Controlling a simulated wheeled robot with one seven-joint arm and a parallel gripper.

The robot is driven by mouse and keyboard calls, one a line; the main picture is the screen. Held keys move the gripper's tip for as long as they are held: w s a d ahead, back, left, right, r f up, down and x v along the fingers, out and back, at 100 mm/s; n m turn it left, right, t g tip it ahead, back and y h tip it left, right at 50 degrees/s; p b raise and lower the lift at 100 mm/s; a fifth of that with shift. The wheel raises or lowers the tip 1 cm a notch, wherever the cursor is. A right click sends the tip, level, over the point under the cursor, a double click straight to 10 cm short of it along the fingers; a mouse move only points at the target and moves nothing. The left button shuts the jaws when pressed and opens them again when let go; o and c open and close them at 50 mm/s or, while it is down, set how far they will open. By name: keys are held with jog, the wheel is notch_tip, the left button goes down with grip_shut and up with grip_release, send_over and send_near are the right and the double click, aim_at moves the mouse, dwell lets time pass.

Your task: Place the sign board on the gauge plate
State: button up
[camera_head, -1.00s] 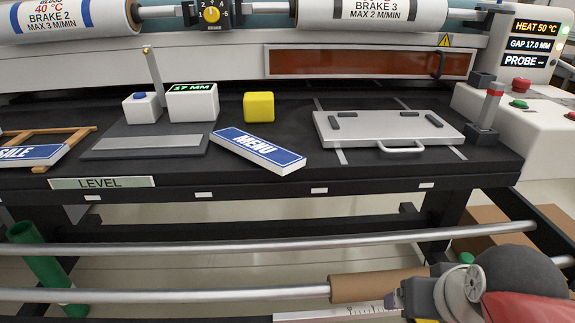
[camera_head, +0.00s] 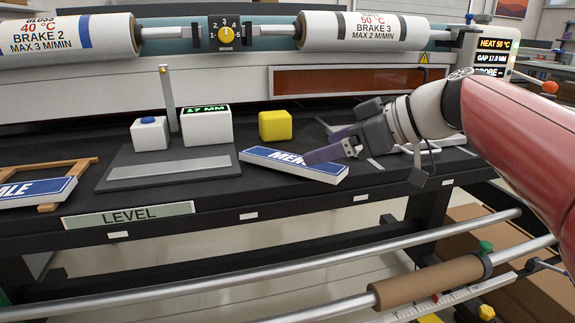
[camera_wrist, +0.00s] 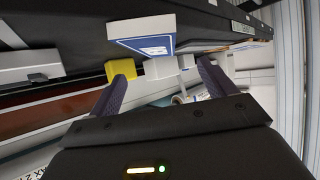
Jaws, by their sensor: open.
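The sign board (camera_head: 265,158), blue with a white border and thick white edge, lies flat on the black bench; its lettering reads MENU and my gripper partly covers it. The gauge plate (camera_head: 115,180) is a dark flat plate with a lighter grey strip, left of the board. A white 17 MM readout block (camera_head: 207,126) and a white block with a blue button (camera_head: 149,134) stand at its back. My gripper (camera_head: 326,145) is open and empty near the board's right end. In the wrist view the board (camera_wrist: 142,27) shows beyond the two spread fingers.
A second blue board (camera_head: 36,190) lies on a wooden frame (camera_head: 82,168) at far left. A yellow block (camera_head: 275,125) stands behind the sign board. A slim post (camera_head: 167,98) rises behind the plate. The silver handled tray (camera_head: 405,149) is mostly hidden behind my arm.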

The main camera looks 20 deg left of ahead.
aim_at(297, 160)
jog(key=x, duration=0.3)
jog(key=p+x, duration=0.1)
jog(key=x, duration=0.3)
jog(key=shift+w+f, duration=0.15)
jog(key=shift+f, duration=0.2)
jog(key=shift+d, duration=0.1)
jog(key=c, duration=1.2)
jog(key=shift+r, duration=0.1)
